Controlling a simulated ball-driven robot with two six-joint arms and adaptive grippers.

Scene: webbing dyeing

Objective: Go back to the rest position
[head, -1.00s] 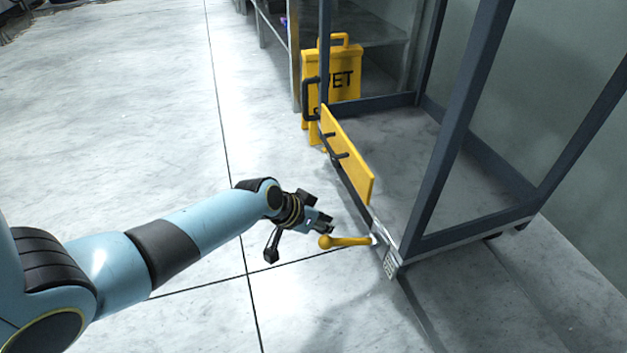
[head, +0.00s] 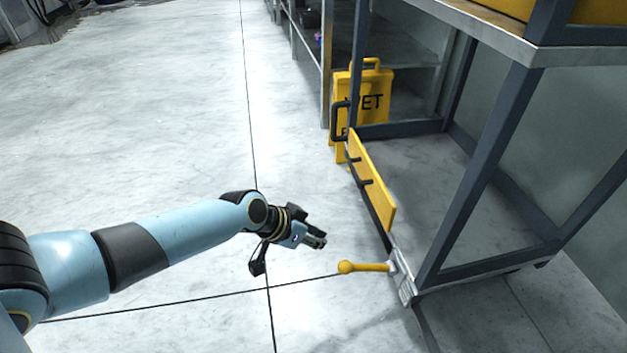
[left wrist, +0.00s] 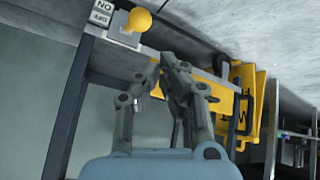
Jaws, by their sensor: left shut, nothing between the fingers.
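My left gripper (head: 318,240) is shut and empty in the head view, out in front of the dark metal frame. It is above and to the left of a yellow lever with a round knob (head: 347,267), apart from it. In the left wrist view my left gripper's fingers (left wrist: 172,70) are closed together. The yellow knob (left wrist: 137,19) shows there beside a plate marked ON and OFF (left wrist: 103,12). My right gripper is not in view.
The dark metal frame (head: 490,170) stands on the right, with a yellow panel (head: 371,182) with black hooks on its front side. A yellow WET sign (head: 365,100) stands behind it, near a metal shelf unit (head: 410,60). The pale floor (head: 130,120) on the left is clear.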

